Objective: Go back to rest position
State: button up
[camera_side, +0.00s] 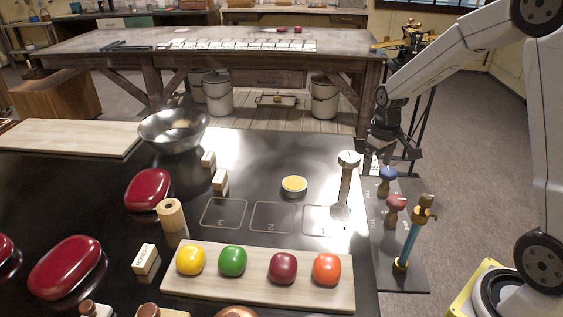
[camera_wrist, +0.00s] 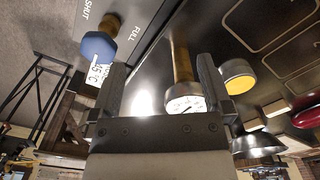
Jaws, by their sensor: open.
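My gripper (camera_side: 376,160) hangs at the right edge of the black table, above the panel with the knobs and just right of the dial gauge (camera_side: 348,158). In the wrist view my gripper (camera_wrist: 162,75) shows two dark fingers spread apart with nothing held between them. The blue knob (camera_side: 387,175) is below and slightly right of it in the side view; it also shows left of the fingers in the wrist view (camera_wrist: 99,46). The gauge's dial (camera_wrist: 185,104) shows close to the right finger; whether they touch cannot be told.
A red knob (camera_side: 396,203) and a blue tube with a brass top (camera_side: 411,240) stand on the panel. A small yellow-filled dish (camera_side: 294,184), a metal bowl (camera_side: 173,130) and a wooden board (camera_side: 258,291) with colored balls are left.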

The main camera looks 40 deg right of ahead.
jog(key=s+a+t, duration=0.2)
jog(key=s+a, duration=0.8)
jog(key=a, duration=0.3)
jog(key=shift+s+a+f+n+t, duration=0.2)
jog(key=shift+a+f+n+t, duration=0.1)
jog(key=shift+n, duration=0.1)
